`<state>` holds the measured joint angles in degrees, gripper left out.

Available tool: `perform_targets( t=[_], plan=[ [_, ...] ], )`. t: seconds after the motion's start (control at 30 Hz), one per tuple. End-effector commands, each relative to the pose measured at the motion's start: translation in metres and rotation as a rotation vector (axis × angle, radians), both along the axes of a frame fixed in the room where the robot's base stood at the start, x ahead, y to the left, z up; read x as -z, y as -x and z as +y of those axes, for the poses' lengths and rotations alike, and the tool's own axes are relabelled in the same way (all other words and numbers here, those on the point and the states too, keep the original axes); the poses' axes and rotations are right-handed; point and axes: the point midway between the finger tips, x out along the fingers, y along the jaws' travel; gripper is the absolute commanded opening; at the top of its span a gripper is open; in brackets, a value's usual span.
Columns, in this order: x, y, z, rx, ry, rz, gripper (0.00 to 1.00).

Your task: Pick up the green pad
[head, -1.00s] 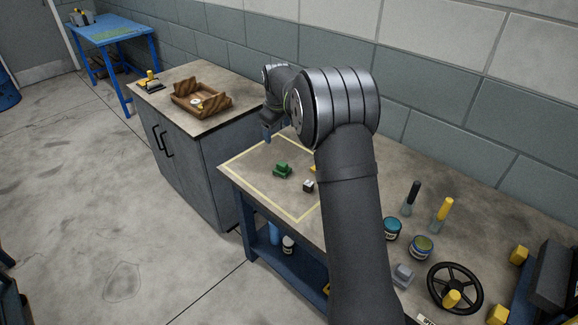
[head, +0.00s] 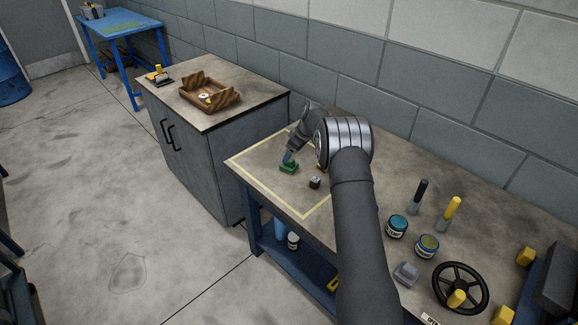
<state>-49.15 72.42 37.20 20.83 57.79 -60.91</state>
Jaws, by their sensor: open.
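The green pad (head: 288,167) lies on the workbench, inside the pale yellow taped outline near the bench's far left end. My gripper (head: 287,158) points down at the pad, with its blue-grey fingertips right over or at the pad's top. The gripper is open. I cannot tell whether the fingers touch the pad or stand on both sides of it. My arm hides part of the taped area behind it.
A small dark and white block (head: 315,182) lies close to the right of the pad. Jars (head: 397,226), two upright handled tools (head: 449,213) and a black handwheel (head: 460,288) stand right of my arm. A wooden tray (head: 209,98) rests on the grey cabinet (head: 200,165).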

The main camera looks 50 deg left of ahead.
Motion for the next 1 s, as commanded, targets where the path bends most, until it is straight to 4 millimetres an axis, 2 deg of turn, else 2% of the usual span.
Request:
perform_targets(
  t=[0.1, 0.3, 0.63, 0.97, 1.0],
  plan=[
    [0.013, 0.001, 0.005, 0.0, 0.0, -0.001, 0.76],
    [0.022, 0.001, 0.009, 0.0, 0.0, -0.001, 0.76],
    [0.061, 0.001, 0.022, -0.001, 0.001, -0.001, 0.76],
    [0.066, 0.001, 0.025, 0.001, 0.0, -0.002, 0.76],
    [0.066, 0.001, 0.025, 0.001, 0.001, -0.002, 0.72]
  ],
)
